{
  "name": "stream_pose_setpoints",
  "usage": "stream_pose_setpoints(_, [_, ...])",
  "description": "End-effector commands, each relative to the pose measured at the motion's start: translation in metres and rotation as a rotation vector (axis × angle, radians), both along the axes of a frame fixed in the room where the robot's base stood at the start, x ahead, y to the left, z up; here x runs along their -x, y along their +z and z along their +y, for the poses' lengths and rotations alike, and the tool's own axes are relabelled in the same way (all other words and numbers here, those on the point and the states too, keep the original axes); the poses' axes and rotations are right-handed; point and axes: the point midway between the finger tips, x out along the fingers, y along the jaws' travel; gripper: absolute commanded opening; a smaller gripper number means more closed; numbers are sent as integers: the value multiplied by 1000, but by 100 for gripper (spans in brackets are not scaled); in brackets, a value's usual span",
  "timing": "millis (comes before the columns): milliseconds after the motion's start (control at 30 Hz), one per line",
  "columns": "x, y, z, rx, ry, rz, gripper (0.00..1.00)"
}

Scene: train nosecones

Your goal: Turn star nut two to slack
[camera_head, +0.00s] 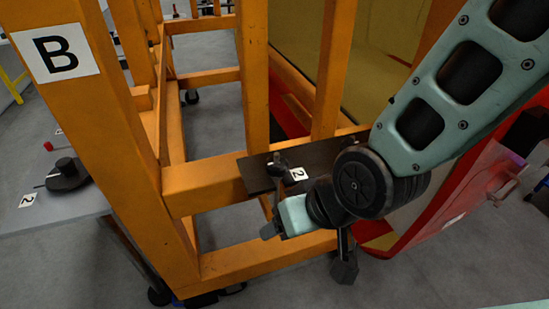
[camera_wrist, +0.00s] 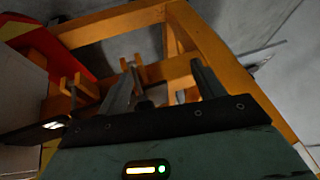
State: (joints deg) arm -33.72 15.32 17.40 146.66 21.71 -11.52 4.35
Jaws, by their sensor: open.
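A dark plate (camera_head: 254,180) marked with a white "2" label (camera_head: 299,174) is fixed on the orange crossbar in the head view. A small dark knob (camera_head: 278,162) stands at the plate, seemingly star nut two; its arms are too small to make out. My gripper (camera_head: 270,216) is in front of the crossbar, just below the plate, partly hidden by my own wrist. In the wrist view my gripper (camera_wrist: 162,70) is open, its two grey fingers apart. A dark upright part (camera_wrist: 139,88) shows near the left finger; I cannot tell whether they touch.
The orange frame (camera_head: 110,130) with a "B" sign stands around the plate. A red and yellow nosecone (camera_head: 450,215) is at the right. A grey table (camera_head: 85,212) at the left holds a black part (camera_head: 68,176) and another "2" label.

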Motion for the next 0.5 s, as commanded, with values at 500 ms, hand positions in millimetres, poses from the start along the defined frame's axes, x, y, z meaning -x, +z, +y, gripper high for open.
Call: stream_pose_setpoints(500, [-64,-63,-3,-147,-344,-632,68])
